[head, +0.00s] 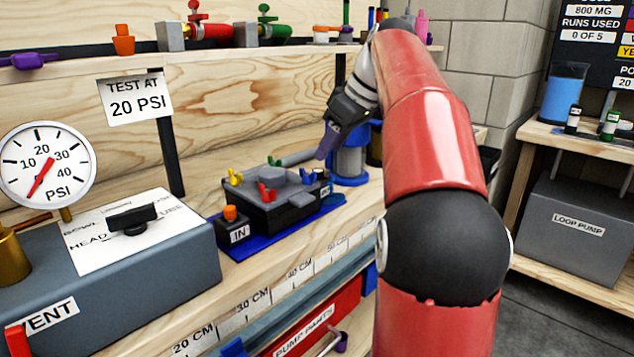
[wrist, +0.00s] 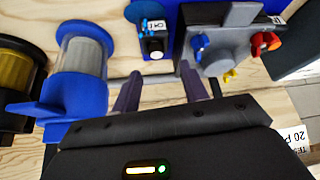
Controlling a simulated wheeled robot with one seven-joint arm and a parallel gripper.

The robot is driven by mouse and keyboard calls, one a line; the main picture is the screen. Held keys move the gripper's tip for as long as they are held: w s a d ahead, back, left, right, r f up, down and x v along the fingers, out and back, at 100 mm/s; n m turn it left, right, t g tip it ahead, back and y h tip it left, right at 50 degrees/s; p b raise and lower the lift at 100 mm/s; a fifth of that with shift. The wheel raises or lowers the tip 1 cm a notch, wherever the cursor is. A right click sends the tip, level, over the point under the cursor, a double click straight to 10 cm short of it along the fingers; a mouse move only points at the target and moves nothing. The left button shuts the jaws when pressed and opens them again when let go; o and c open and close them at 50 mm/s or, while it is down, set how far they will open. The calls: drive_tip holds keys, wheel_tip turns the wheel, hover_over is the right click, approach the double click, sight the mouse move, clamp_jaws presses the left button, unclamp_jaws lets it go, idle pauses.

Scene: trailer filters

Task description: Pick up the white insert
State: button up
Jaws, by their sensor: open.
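A pale grey-white cylinder, which looks like the white insert (wrist: 84,58), stands upright inside a blue holder (wrist: 75,97) at the left of the wrist view. In the head view the pale cylinder (head: 350,161) shows between the blue top and base of its holder, partly behind my gripper. My gripper (wrist: 160,88) is open, with two purple fingers and no object held between them. In the wrist view the fingers are to the right of the holder, apart from the insert. In the head view my gripper (head: 330,148) is just left of the holder, above the bench.
A dark pump block (head: 285,204) with coloured knobs sits on a blue mat left of my gripper. A grey rod (head: 297,157) lies near the fingers. A brown-gold cylinder unit (wrist: 15,72) stands beside the blue holder. A gauge (head: 45,170) is at far left.

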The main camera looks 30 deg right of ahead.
sight(318, 170)
drive_tip(key=x, duration=0.5)
drive_tip(key=shift+d+f+b, duration=0.15)
drive_tip(key=shift+f+b, duration=0.15)
drive_tip(key=shift+b, duration=0.1)
clamp_jaws()
